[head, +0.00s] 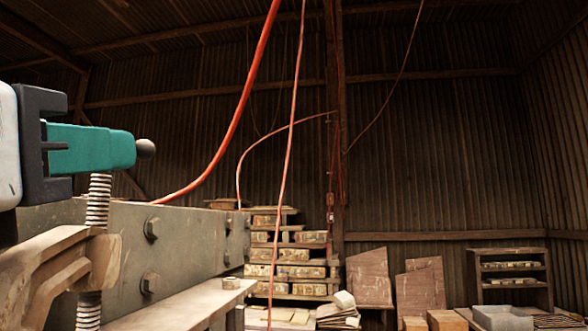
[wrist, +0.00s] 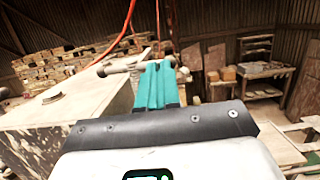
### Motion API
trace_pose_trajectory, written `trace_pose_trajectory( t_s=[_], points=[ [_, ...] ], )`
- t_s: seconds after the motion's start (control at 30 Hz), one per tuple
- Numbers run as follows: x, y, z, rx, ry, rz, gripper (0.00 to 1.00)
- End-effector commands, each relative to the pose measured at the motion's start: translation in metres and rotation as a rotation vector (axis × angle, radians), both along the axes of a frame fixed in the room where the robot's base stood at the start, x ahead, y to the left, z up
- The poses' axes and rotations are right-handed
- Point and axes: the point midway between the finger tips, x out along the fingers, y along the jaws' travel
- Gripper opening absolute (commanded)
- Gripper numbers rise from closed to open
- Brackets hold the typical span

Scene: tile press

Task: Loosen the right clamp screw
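My gripper (head: 122,148) has teal fingers above the thread. They also show in the wrist view (wrist: 157,80), close together, and look shut on the handle. The fingers hide the handle's middle and the top of the screw.
A grey metal beam (head: 190,240) with bolts runs behind the clamp, with a pale ledge (head: 175,308) below it. Red hoses (head: 232,110) hang ahead. Stacked tiles (head: 300,262), leaning boards (head: 369,278) and a shelf (head: 510,270) stand farther back.

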Motion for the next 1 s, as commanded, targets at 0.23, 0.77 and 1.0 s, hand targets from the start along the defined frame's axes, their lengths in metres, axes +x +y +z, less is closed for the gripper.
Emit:
trace_pose_trajectory(
  t_s=[0.23, 0.77, 1.0],
  points=[
    [0.005, 0.000, -0.001, -0.001, 0.001, 0.001, 0.00],
    [-0.012, 0.001, 0.000, -0.001, -0.002, 0.000, 0.00],
    [-0.033, 0.003, -0.001, -0.002, -0.002, 0.000, 0.00]
  ],
)
